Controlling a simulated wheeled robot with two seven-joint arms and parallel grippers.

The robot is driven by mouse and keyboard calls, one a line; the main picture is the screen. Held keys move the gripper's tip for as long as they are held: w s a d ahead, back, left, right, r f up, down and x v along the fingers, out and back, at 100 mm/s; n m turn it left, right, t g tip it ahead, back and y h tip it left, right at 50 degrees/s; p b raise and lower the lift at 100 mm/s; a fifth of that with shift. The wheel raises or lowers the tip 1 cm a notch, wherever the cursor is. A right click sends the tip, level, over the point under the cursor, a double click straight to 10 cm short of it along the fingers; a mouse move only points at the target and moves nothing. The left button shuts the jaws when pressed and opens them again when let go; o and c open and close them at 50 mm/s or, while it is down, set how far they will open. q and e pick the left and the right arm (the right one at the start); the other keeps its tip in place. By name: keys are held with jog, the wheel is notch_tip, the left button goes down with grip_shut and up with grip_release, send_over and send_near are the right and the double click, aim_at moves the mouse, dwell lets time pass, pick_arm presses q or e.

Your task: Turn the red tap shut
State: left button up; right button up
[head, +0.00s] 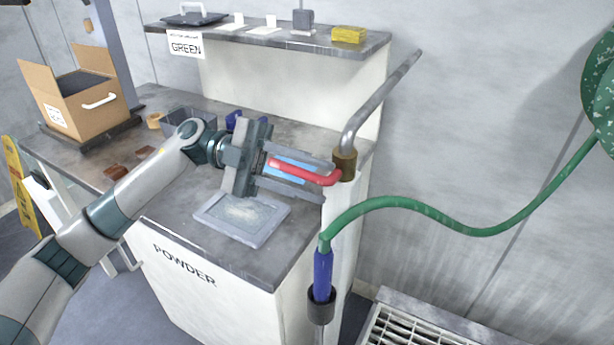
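The red tap lever (318,178) sticks out to the left from a brass valve body (344,165) at the right end of the bench. A grey pipe (380,104) rises from the valve up and to the right. My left gripper (322,182) comes in from the left with its fingers spread apart. In this view the lever lies between the two fingers, with space visible below it. I cannot tell whether a finger touches it. My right gripper is not in view.
A shallow grey tray of powder (205,218) lies on the bench below the gripper. A green hose (440,222) with a blue nozzle (322,275) hangs at the right. A raised shelf (285,39) stands behind. A cardboard box (62,112) sits at the left.

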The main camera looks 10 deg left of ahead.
pick_arm(q)
jog(key=shift+w+a, duration=0.1)
